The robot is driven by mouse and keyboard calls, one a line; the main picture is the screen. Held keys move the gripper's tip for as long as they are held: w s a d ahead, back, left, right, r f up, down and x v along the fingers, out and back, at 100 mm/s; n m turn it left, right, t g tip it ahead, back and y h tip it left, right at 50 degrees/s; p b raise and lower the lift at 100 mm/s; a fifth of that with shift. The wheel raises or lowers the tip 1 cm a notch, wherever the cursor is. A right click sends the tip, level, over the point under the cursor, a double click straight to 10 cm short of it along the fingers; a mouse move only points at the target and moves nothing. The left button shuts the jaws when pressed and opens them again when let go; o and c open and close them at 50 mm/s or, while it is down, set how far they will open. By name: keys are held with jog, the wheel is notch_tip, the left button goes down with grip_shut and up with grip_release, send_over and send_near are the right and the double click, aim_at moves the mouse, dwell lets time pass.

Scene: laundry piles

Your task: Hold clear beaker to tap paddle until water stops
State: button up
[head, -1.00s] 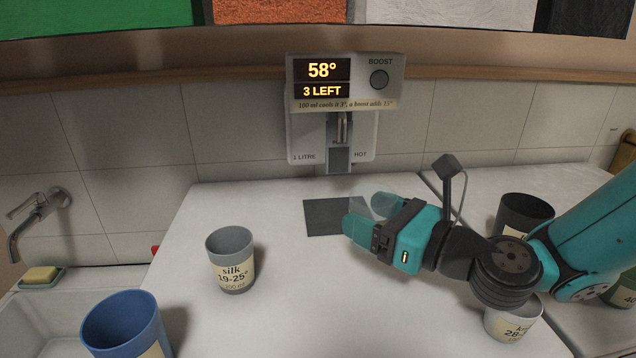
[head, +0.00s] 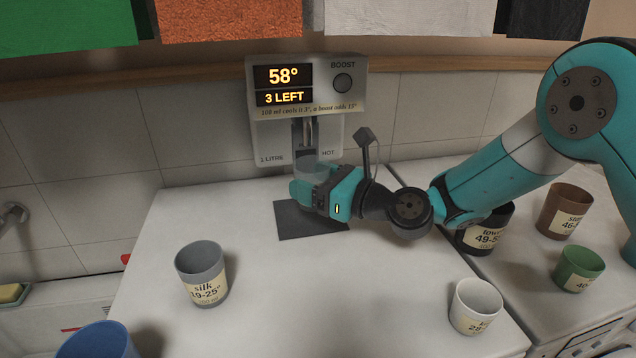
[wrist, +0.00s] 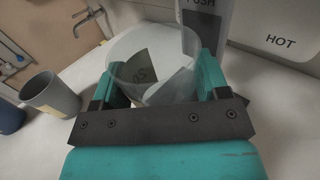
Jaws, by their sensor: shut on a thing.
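My gripper (head: 312,188) is shut on the clear beaker (head: 313,170) and holds it upright in front of the hot water dispenser (head: 265,140). In the wrist view the beaker (wrist: 150,62) sits between both fingers, and a label shows on it. The paddle marked PUSH (wrist: 205,14) is just behind the beaker's rim; I cannot tell whether they touch. The tap (head: 305,130) is above the beaker. No water stream or water level can be made out. The display (head: 283,86) reads 58° and 3 LEFT.
A dark mat (head: 300,225) lies below my gripper. A grey silk cup (head: 202,275) stands front left, a blue cup (head: 98,342) at the near left corner, and a white cup (head: 475,305) front right. Black, brown and green cups stand at the right. The middle counter is clear.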

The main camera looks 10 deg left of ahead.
jog(key=shift+w+a+p, duration=0.35)
jog(key=shift+w+a, duration=0.05)
jog(key=shift+w, duration=0.35)
jog(key=shift+w+a+p, duration=0.35)
jog(key=shift+w, duration=0.4)
jog(key=shift+s+d, duration=0.1)
dwell(0.5)
jog(key=shift+s+d+b, duration=0.2)
jog(key=shift+s+d, duration=0.15)
jog(key=shift+s, duration=0.35)
jog(key=shift+s+d+b, duration=0.15)
jog(key=shift+s+d, duration=0.2)
jog(key=shift+s, duration=0.4)
jog(key=shift+s+d+b, duration=0.2)
jog(key=shift+s+d, duration=0.15)
jog(key=shift+s, duration=0.35)
jog(key=s+d+b, duration=0.4)
jog(key=s, duration=0.5)
jog(key=shift+d+b, duration=0.15)
jog(key=shift+b, duration=0.2)
